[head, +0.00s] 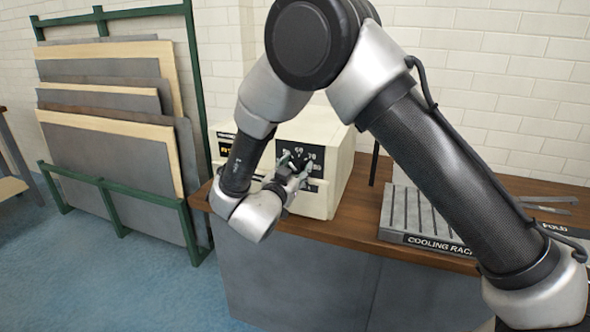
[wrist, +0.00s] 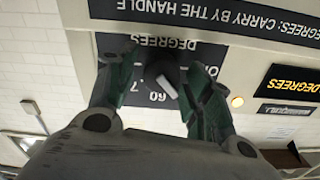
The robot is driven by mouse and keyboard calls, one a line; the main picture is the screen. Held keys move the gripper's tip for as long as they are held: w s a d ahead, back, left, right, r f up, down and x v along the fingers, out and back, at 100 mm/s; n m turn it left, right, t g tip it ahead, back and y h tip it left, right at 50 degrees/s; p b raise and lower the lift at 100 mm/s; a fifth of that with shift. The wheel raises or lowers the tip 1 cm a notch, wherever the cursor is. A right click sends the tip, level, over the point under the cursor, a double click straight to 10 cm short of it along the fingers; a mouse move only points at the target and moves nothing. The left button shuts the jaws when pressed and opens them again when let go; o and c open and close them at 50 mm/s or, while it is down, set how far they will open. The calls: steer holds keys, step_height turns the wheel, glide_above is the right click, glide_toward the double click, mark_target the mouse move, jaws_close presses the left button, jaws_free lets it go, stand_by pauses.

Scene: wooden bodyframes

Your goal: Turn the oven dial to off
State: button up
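The oven is a cream box (head: 338,155) on a wooden-topped bench, with a black dial panel on its front face. The panel's printed numbers show above my gripper (head: 290,178) in the head view. In the wrist view, which is upside down, the dark dial (wrist: 166,80) has a pale pointer bar and sits on the panel marked DEGREES and 60. My gripper (wrist: 158,66) has its green-grey fingers on either side of the dial, with a gap visible on the left. Whether the right finger touches it I cannot tell. The OFF mark cannot be read clearly.
A grey slotted cooling rack (head: 425,215) stands on the bench (head: 345,240) to the right of the oven. A green rack (head: 190,120) holding boards stands at the left. A small amber lamp (wrist: 237,101) and a display (wrist: 295,83) are beside the dial.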

steer(key=c, duration=0.8)
steer(key=shift+n, duration=0.3)
steer(key=shift+a+n, duration=0.15)
steer(key=shift+n, duration=2.65)
steer(key=o, duration=1)
steer(key=shift+o, duration=0.2)
steer(key=v, duration=1.2)
